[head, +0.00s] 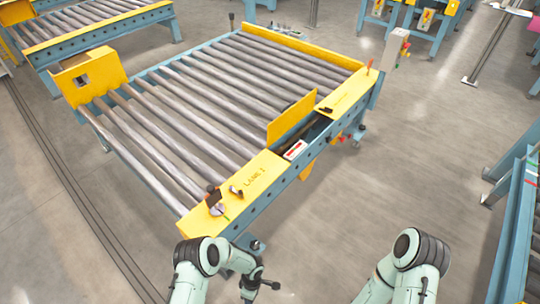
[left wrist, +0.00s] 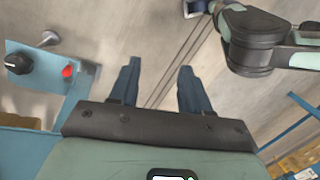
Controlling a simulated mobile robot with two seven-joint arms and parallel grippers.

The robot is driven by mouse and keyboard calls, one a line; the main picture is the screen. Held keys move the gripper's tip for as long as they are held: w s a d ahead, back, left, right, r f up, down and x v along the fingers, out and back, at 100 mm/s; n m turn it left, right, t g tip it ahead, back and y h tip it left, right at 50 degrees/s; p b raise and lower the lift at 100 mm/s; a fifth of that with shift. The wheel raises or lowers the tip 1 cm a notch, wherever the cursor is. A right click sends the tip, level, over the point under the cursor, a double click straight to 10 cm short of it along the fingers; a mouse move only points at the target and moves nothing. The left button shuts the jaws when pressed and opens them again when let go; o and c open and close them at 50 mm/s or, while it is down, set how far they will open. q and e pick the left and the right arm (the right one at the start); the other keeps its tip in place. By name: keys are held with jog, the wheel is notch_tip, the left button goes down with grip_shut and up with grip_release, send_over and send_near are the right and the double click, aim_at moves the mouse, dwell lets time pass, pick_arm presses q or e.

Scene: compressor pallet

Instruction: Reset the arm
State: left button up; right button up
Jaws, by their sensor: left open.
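My left gripper (left wrist: 157,78) is open, with its two dark fingers apart and nothing between them; bare grey floor shows beyond them. In the head view my left arm (head: 200,256) is bent at the bottom, close to the near corner of the roller conveyor (head: 205,95). My right arm (head: 412,262) is bent at the bottom right of the head view, over open floor. Its gripper is out of the picture.
The conveyor's yellow lane panel (head: 252,182) carries small controls near my left arm. A blue panel with a black knob (left wrist: 18,63) and a red button (left wrist: 67,71) lies left of my left gripper. Another blue frame (head: 512,235) stands at right. Floor (head: 345,220) between is clear.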

pick_arm(q)
jog(key=s+a+r+m+t+h, duration=0.1)
jog(key=s+a+r+m+h, duration=0.15)
jog(key=s+r+m, duration=0.5)
jog(key=s+a+r+m+t+h, duration=0.1)
jog(key=s+a+r+m+h, duration=0.2)
jog(key=s, duration=0.8)
notch_tip(320, 180, down, 9)
jog(key=w+y+b, duration=0.2)
jog(key=b, duration=0.9)
pick_arm(e)
notch_tip(320, 180, down, 9)
jog(key=t, duration=0.1)
pick_arm(q)
notch_tip(320, 180, up, 14)
jog(key=p, duration=1.4)
jog(key=shift+w+f, duration=0.15)
jog(key=shift+f, duration=0.05)
pick_arm(e)
notch_tip(320, 180, up, 13)
jog(key=w, duration=0.1)
jog(key=shift+w+g, duration=0.25)
jog(key=shift+g, duration=0.05)
pick_arm(q)
jog(key=shift+n+h, duration=0.25)
pick_arm(e)
jog(key=shift+s, duration=0.1)
